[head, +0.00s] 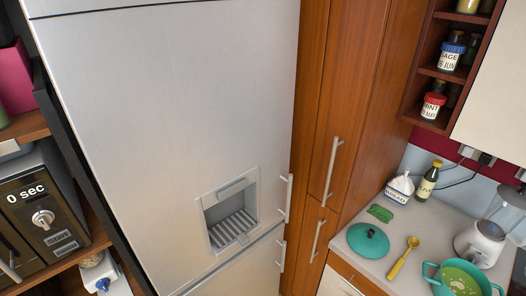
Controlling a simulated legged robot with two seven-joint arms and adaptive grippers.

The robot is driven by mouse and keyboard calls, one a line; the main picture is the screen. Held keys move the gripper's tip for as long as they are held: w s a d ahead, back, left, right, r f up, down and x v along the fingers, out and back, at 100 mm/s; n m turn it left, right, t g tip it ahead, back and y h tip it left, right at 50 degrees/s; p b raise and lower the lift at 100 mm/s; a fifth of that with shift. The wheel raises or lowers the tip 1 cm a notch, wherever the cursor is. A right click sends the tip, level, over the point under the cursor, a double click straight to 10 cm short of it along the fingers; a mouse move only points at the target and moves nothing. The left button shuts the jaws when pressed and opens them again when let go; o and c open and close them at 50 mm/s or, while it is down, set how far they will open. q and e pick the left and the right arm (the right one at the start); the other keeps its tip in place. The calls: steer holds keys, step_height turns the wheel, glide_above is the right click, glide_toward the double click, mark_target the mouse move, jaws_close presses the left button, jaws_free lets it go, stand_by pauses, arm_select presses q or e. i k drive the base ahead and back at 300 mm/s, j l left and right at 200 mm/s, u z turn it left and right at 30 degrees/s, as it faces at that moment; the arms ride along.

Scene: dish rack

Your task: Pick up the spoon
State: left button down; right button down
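A yellow spoon (401,260) lies on the light countertop (399,226) at the lower right of the head view. Its round bowl end points away toward the back, and its handle runs down and left toward the counter's front edge. It lies between a teal lid on its left and a teal pot on its right, apart from both. Neither of my grippers shows in the head view.
The teal lid (368,241), teal pot (458,279), white kettle-like appliance (481,244), dark bottle (428,181) and green item (381,213) share the counter. A tall fridge (170,110) and wooden cabinet (345,90) stand left of it.

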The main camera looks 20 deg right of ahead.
mark_target(413, 242)
steer(key=z, duration=2.15)
